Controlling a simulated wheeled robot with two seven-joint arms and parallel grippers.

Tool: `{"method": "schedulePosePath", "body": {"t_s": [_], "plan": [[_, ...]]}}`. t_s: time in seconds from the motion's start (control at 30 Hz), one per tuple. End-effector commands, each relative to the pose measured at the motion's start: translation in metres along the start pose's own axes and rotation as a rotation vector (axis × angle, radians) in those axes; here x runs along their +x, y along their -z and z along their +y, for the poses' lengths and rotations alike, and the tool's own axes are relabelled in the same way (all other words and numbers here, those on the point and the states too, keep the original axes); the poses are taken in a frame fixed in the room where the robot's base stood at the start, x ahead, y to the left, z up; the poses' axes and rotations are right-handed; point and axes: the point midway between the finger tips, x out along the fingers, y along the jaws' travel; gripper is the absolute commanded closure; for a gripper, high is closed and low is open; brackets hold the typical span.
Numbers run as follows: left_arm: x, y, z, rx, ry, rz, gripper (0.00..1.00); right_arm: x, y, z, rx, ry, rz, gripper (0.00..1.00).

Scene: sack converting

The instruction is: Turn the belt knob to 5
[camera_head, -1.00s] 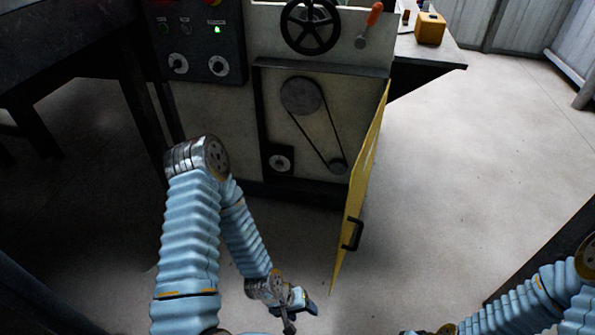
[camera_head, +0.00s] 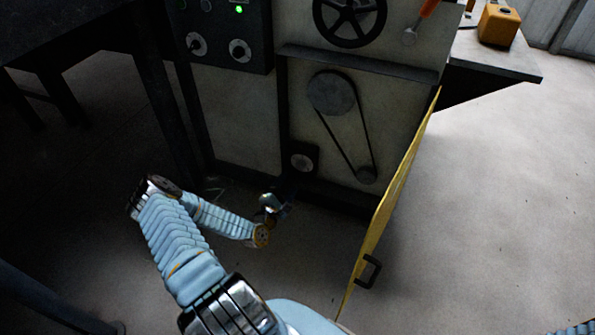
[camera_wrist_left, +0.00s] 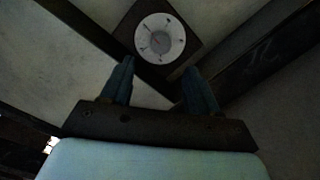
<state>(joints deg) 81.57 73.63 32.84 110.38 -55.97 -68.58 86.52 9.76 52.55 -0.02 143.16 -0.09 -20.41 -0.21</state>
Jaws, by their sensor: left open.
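The belt knob (camera_head: 303,161) is a pale round dial on a dark square plate, low in the open belt compartment, left of the belt. In the left wrist view the knob (camera_wrist_left: 160,38) shows face-on, with dark marks around its rim; the numbers are too small to read. My left gripper (camera_head: 272,204) is below and slightly left of the knob in the head view. In the wrist view the left gripper (camera_wrist_left: 159,68) has its two fingers apart, with nothing between them and the knob beyond the tips.
The yellow door (camera_head: 398,195) stands open to the right, its black handle (camera_head: 368,271) low down. The belt pulley (camera_head: 332,92) and a black handwheel (camera_head: 350,18) are above. A dark control panel (camera_head: 222,38) has two more dials.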

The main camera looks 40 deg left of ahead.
Motion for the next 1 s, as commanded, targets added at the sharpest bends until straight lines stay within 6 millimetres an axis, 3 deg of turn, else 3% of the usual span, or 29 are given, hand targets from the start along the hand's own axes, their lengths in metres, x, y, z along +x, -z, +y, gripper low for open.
{"method": "schedulePosePath", "body": {"t_s": [0.1, 0.33, 0.77, 1.0], "plan": [[0.029, 0.000, -0.001, 0.001, -0.001, -0.002, 0.40, 0.002, 0.000, 0.001, 0.000, 0.000, 0.000, 0.57], [0.067, 0.000, -0.001, 0.002, 0.002, -0.002, 0.40, 0.004, 0.000, 0.001, 0.000, 0.001, -0.001, 0.57], [0.078, 0.000, -0.001, 0.001, 0.003, 0.001, 0.40, 0.004, 0.000, 0.001, -0.001, 0.001, -0.001, 0.57], [0.077, 0.000, -0.001, 0.002, 0.003, 0.000, 0.77, 0.004, 0.000, 0.001, 0.000, 0.001, -0.001, 0.57]]}}
